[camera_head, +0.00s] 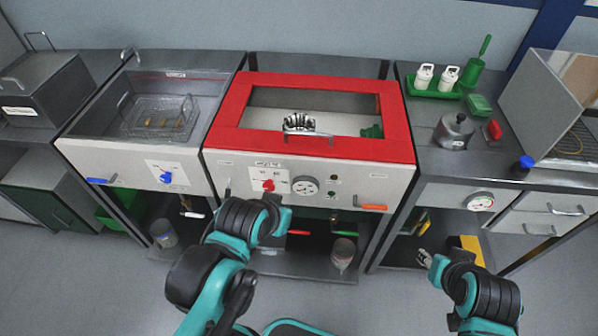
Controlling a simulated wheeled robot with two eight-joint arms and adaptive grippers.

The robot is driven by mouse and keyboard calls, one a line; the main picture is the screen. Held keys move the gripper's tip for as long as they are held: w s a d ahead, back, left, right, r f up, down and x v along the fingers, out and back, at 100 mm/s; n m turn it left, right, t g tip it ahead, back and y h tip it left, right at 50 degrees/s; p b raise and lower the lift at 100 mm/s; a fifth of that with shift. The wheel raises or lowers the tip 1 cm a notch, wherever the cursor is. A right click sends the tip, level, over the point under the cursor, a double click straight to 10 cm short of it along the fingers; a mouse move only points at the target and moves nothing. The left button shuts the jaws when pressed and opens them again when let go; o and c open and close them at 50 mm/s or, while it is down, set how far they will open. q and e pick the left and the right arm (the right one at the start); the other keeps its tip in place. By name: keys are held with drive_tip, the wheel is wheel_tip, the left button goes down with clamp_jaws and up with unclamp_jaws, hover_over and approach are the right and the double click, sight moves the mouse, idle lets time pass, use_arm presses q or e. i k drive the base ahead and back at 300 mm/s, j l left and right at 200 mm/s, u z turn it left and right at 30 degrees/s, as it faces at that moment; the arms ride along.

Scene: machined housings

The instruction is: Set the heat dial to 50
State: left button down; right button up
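The middle machine (218,165) has a red lid frame (330,148) and a light front panel. A red knob (268,185) sits on a white scale plate on that panel; its numbers are too small to read. A round gauge (305,187) is just right of it. A blue knob (166,177) sits on the left machine's panel.
The left machine holds a wire basket (160,118). An orange handle (373,207) sticks out at the middle panel's right end. The right bench carries a green tray (436,90), white bottles and a metal pot (453,131). Jars stand on the lower shelves.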

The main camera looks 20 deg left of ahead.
sight(268, 186)
drive_tip(key=k+j, duration=0.25)
drive_tip(key=k, duration=0.3)
drive_tip(key=k+j+z, duration=0.1)
drive_tip(key=k, duration=0.45)
drive_tip(key=i+j, duration=0.05)
drive_tip(key=j, duration=0.05)
